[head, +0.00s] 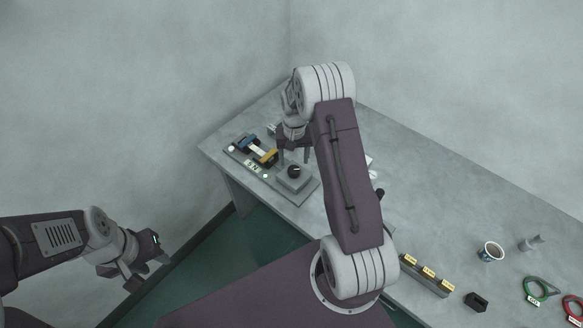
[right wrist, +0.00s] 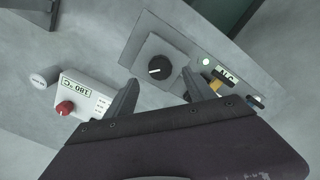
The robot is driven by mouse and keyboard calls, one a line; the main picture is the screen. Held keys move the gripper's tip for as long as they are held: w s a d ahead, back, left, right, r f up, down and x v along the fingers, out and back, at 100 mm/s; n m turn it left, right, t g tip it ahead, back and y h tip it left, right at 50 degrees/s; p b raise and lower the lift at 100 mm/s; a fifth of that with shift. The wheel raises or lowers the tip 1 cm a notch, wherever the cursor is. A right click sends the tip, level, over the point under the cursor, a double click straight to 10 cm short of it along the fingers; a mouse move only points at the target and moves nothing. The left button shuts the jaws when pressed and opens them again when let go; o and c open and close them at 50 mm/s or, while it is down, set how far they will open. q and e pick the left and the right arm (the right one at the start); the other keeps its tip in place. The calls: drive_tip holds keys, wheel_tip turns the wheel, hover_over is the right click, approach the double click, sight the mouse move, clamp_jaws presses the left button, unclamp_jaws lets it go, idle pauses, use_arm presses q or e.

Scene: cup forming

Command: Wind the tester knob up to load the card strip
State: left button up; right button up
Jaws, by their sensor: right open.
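The tester (head: 308,189) is a grey plate at the back left of the bench. Its black round knob (head: 294,171) with a white pointer line sits on a grey box; the right wrist view shows the knob (right wrist: 159,67) too. A pale card strip (head: 257,149) spans a blue clamp (head: 247,142) and a yellow clamp (head: 268,157), beside a small lit display (head: 252,166). My right gripper (head: 294,157) is open over the knob, its fingers on either side in the wrist view and apparently not touching. My left gripper (head: 145,262) hangs empty, apparently open, left of the bench.
A white box with a red knob and a "180 °C" label (right wrist: 88,96) stands near the right gripper, beside a grey cylinder (right wrist: 45,77).

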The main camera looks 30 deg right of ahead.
sight(294, 170)
wheel_tip(294, 170, down, 6)
drive_tip(key=shift+r+p, duration=0.1)
drive_tip(key=shift+p, duration=0.3)
clamp_jaws()
drive_tip(key=shift+m, duration=0.3)
drive_tip(key=shift+w+m+b, duration=0.1)
drive_tip(key=shift+m+b, duration=0.2)
drive_tip(key=shift+m, duration=2.2)
unclamp_jaws()
